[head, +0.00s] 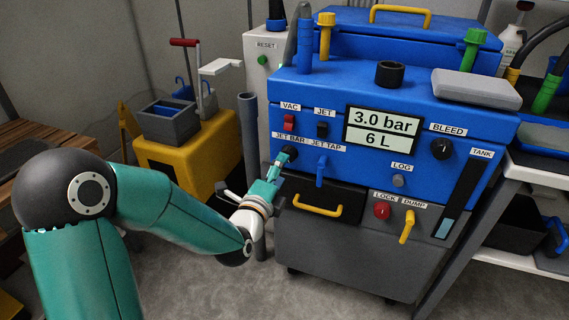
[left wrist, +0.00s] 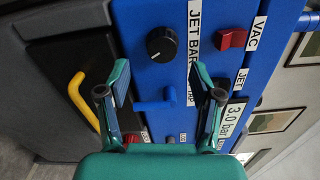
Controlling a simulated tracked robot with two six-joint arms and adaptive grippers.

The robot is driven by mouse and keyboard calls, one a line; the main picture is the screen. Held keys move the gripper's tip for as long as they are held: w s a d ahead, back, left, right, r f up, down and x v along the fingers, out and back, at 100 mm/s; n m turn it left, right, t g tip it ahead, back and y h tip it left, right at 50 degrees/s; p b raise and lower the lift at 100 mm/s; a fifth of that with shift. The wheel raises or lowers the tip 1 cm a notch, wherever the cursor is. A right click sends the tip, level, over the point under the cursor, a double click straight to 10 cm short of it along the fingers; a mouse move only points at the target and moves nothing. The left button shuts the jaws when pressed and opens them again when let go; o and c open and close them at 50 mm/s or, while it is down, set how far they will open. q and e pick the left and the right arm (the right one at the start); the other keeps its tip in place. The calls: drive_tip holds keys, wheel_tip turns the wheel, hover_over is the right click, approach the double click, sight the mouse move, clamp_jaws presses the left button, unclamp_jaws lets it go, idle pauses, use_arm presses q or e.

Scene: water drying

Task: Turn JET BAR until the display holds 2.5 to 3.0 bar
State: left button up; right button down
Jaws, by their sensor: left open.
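The blue machine's display (head: 382,130) reads 3.0 bar, with 6 L below. The JET BAR knob (left wrist: 162,44) is round and black on the blue panel, with a pale mark near its lower edge in the left wrist view. In the head view the knob (head: 290,152) is partly hidden by my left gripper (head: 279,165). In the left wrist view my left gripper (left wrist: 158,78) is open and empty. Its fingertips stand apart, with the knob beyond them and not between them. My right gripper is not in view.
The blue JET TAP lever (head: 321,170) is right of the gripper. The red VAC switch (head: 289,120) and black JET switch (head: 322,129) are above. A yellow drawer handle (head: 317,207) is below. The BLEED knob (head: 441,148) is farther right.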

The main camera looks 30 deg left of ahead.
use_arm(q)
drive_tip(key=shift+v, duration=1.25)
